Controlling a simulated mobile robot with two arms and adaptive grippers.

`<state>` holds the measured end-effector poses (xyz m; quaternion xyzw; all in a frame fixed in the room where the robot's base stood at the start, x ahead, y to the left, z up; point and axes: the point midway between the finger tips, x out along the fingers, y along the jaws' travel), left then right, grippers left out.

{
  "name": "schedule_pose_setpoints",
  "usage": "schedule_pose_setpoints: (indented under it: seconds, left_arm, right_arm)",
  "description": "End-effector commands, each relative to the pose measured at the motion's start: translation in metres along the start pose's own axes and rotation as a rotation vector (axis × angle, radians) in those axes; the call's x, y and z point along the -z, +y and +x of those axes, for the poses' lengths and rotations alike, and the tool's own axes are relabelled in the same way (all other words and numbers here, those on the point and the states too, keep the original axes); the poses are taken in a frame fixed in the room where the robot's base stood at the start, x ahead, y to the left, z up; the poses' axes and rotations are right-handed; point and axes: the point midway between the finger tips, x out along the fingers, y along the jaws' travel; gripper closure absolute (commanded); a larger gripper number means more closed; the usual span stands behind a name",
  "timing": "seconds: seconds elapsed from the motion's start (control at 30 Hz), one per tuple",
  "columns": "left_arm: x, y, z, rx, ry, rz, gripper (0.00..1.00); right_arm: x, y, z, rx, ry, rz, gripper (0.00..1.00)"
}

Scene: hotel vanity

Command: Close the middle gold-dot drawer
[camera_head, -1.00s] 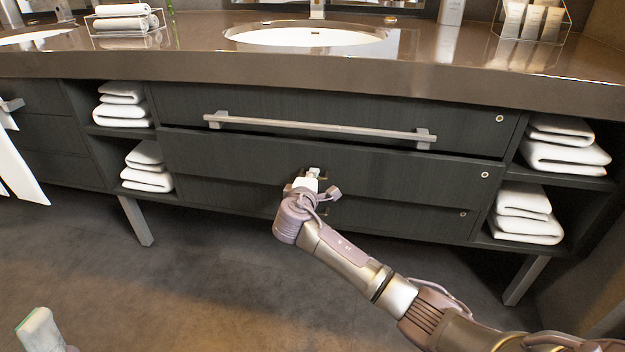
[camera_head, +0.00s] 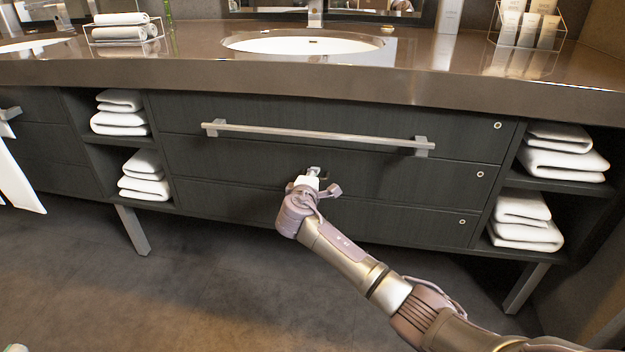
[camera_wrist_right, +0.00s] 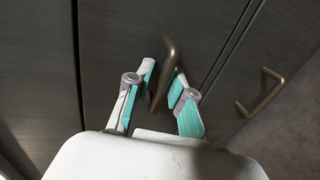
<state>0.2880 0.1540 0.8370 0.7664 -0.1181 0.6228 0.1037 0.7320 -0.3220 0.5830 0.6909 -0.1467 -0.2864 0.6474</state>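The middle drawer (camera_head: 410,178) is a dark wood front with a small gold dot (camera_head: 480,174) near its right end. It now looks about flush with the drawers above and below. My right gripper (camera_head: 313,177) is at the middle of this drawer front. In the right wrist view, its teal-padded fingers (camera_wrist_right: 165,75) are on either side of a bronze handle (camera_wrist_right: 167,52), with a gap between the tips. Contact with the handle is unclear. Only a sliver of my left gripper (camera_head: 16,347) shows at the bottom left corner.
The top drawer (camera_head: 350,112) has a long bar handle (camera_head: 320,132). The bottom drawer (camera_head: 400,217) is below, and its handle (camera_wrist_right: 262,95) shows in the wrist view. Folded towels (camera_head: 562,150) fill side shelves. The vanity counter (camera_head: 300,80) overhangs above. The floor in front is open.

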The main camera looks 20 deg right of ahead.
Motion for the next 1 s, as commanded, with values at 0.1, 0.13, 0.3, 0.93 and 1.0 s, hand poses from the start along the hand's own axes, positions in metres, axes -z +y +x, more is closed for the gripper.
schedule_pose_setpoints:
  seconds: [0.1, 0.13, 0.3, 0.93, 1.0]
  left_arm:
    - [0.0, 0.0, 0.0, 0.0, 0.0, 0.0, 0.36]
    - [0.0, 0.0, 0.0, 0.0, 0.0, 0.0, 0.36]
    - [0.0, 0.0, 0.0, 0.0, 0.0, 0.0, 0.36]
    - [0.0, 0.0, 0.0, 0.0, 0.0, 0.0, 0.36]
    - [0.0, 0.0, 0.0, 0.0, 0.0, 0.0, 0.36]
  right_arm:
    - [0.001, -0.001, -0.009, 0.001, 0.001, 0.0, 0.8]
    - [0.001, -0.002, -0.012, 0.001, 0.002, 0.0, 0.8]
    - [0.002, -0.001, -0.045, 0.0, 0.005, 0.002, 0.8]
    - [0.0, 0.001, -0.12, -0.002, 0.0, 0.001, 0.8]
    - [0.0, 0.001, -0.12, -0.002, 0.0, 0.001, 0.8]
